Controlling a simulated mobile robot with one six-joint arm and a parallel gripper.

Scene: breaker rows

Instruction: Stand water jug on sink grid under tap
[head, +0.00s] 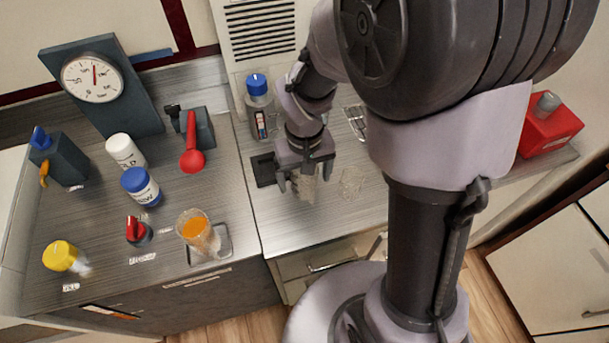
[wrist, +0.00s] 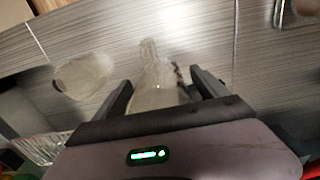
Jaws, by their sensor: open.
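A clear, pale vessel, which looks like the water jug (head: 306,191), stands on the grey counter below my gripper (head: 304,177). In the wrist view the jug (wrist: 156,84) shows between the two fingers of my gripper (wrist: 160,82), with a gap on each side. The fingers are open. A wire rack (head: 357,121), possibly the sink grid, lies on the counter behind and to the right, partly hidden by my arm; it seems to show in the wrist view (wrist: 40,148). I cannot make out a tap.
A clear glass (head: 351,183) stands close right of the jug. A dark pad (head: 265,169) lies to the left. A blue-capped bottle (head: 259,105) stands behind. A red canister (head: 549,127) is at far right.

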